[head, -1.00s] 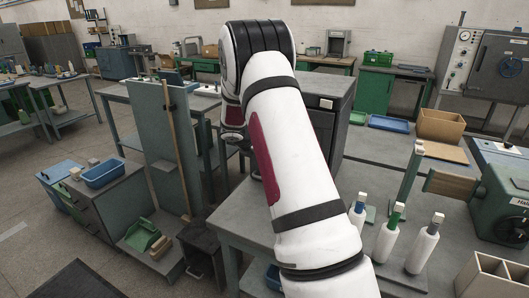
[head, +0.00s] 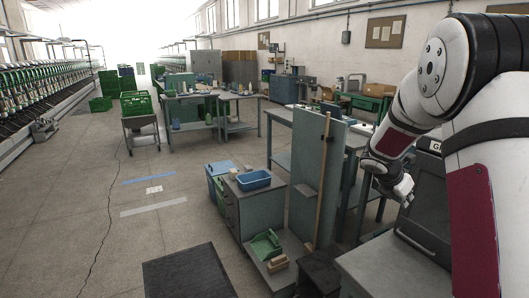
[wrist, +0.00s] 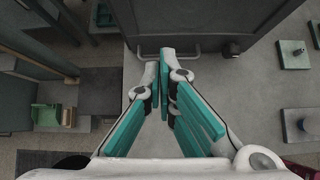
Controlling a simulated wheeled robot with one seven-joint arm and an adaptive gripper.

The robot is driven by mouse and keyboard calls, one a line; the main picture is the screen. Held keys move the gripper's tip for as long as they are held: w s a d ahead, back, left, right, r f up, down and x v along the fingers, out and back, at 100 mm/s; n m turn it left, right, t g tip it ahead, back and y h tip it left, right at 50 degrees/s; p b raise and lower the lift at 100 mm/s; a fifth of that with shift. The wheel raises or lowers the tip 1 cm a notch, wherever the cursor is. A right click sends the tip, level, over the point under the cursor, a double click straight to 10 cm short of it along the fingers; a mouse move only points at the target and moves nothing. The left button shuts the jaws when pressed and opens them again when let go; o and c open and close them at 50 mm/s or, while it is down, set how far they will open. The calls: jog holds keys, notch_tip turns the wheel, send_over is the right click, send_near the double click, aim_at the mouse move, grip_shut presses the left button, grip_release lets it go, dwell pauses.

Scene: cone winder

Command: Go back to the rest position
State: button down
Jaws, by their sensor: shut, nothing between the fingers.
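My gripper (wrist: 160,68) shows in the wrist view with its two teal-padded fingers brought together at the tips. Nothing is held between them. It points over a grey worktop (wrist: 190,145), in front of a dark cabinet (wrist: 205,22) with a bar handle. In the head view my white arm fills the right side, bent at a large joint. Its far end hangs near the dark cabinet (head: 425,215), and the finger tips cannot be made out there.
A grey drawer unit (head: 250,213) with a blue bin (head: 253,180) and an upright grey panel (head: 313,175) stand left of my arm. A dark mat (head: 188,272) lies in front. The floor at left is open. Small pegged plates (wrist: 292,54) stand at right in the wrist view.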

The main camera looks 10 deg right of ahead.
jog(key=s+a+r+m+y, duration=0.1)
jog(key=s+a+r+m, duration=0.5)
jog(key=s+a+r, duration=0.25)
jog(key=s+a+r+m+t+y, duration=0.1)
jog(key=s+a+m+y, duration=0.6)
jog(key=s+a+m, duration=0.8)
jog(key=s+a+r, duration=0.1)
jog(key=s+a, duration=0.6)
jog(key=s, duration=0.3)
jog(key=shift+a+r+m+t, duration=0.15)
jog(key=shift+r+m+t, duration=0.15)
jog(key=shift+r, duration=0.1)
jog(key=shift+s, duration=0.1)
